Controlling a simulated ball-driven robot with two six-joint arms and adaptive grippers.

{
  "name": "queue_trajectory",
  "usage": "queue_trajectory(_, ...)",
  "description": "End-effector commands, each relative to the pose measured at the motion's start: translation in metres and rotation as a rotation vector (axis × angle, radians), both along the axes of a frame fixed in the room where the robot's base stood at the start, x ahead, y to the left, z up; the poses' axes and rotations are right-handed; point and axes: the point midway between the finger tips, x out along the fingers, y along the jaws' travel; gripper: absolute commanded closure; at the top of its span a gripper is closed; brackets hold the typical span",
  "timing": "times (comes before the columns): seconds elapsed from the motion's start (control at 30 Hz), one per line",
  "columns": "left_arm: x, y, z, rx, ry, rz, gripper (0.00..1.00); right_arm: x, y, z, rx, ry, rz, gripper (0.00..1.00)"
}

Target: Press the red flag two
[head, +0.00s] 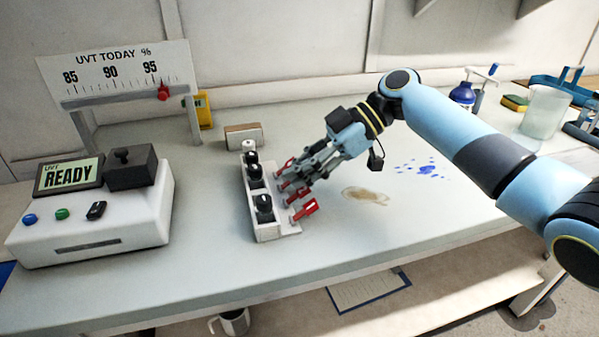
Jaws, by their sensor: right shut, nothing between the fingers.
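Several small red flags stick out along the right side of a white rack (265,235) in the middle of the bench. The nearest red flag (306,210) is tilted and clear of my gripper. Another red flag (298,196) lies just behind it, and the farther ones are partly hidden by my fingers. No number shows on the flags, so I cannot tell which is two. My right gripper (287,175) is shut and empty, its fingertips at the farther flags; I cannot tell whether they touch. My left gripper is not in view.
Black-capped pieces (264,204) stand in the rack. A white console (95,225) reading READY is at left, below a UVT gauge (115,70) with a red pointer. A glass beaker (545,112) stands far right.

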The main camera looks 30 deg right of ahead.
Motion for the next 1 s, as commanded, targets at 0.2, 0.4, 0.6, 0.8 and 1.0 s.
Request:
queue_trajectory(0.2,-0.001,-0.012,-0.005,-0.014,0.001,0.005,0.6,0.002,0.008,-0.003,0.002,-0.001,0.001,1.0)
queue_trajectory(0.4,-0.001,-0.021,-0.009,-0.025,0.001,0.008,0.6,0.004,0.014,-0.005,0.0,-0.001,0.001,1.0)
queue_trajectory(0.6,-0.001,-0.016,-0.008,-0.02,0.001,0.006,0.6,0.004,0.014,-0.005,-0.001,-0.001,0.001,1.0)
queue_trajectory(0.8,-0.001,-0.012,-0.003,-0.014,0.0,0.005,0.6,0.005,0.018,0.002,0.001,-0.001,-0.002,1.0)
queue_trajectory(1.0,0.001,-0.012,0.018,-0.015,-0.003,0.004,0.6,0.014,0.035,0.035,0.002,-0.004,-0.014,1.0)
